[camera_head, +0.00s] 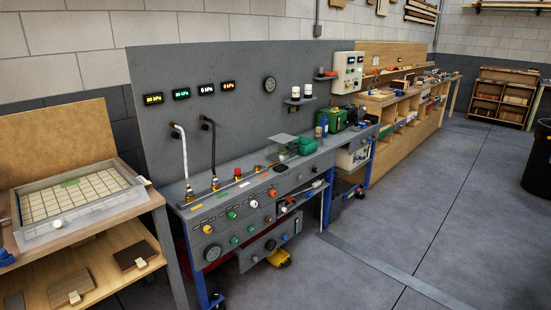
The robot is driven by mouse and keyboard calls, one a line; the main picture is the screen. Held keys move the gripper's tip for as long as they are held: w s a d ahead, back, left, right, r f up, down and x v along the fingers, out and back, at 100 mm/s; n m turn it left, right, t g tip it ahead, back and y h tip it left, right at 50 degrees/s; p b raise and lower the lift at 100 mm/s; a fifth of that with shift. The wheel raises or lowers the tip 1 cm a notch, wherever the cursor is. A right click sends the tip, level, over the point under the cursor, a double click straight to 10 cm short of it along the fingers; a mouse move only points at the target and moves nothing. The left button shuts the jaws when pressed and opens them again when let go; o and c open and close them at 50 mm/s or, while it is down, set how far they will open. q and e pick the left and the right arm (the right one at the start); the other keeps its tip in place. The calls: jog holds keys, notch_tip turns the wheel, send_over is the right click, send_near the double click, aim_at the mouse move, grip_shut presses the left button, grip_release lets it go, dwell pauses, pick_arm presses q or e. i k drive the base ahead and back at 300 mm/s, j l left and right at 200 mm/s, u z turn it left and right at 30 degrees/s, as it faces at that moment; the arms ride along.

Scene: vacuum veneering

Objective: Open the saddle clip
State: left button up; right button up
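I cannot pick out a saddle clip with certainty at this distance. A grey vacuum bench (240,191) stands in the middle with a tall grey back panel (215,65). A white hose (182,150) and a black hose (214,155) hang from the panel down to small fittings on the bench top. A row of coloured knobs and gauges lines the bench's front. Neither of my grippers is in view.
A wooden table (157,198) at the left holds a framed tray with a gridded bed (72,201). Wooden shelving (425,112) runs along the back right. A black bin (538,165) stands at the right edge. The grey floor (430,215) in front is open.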

aim_at(289, 199)
jog(key=i+l, duration=0.75)
jog(key=i, duration=0.2)
jog(key=i+l+u, duration=0.2)
jog(key=i+l, duration=0.3)
jog(key=i+l+u, duration=0.15)
jog(key=i+l, duration=0.3)
jog(key=l, duration=0.25)
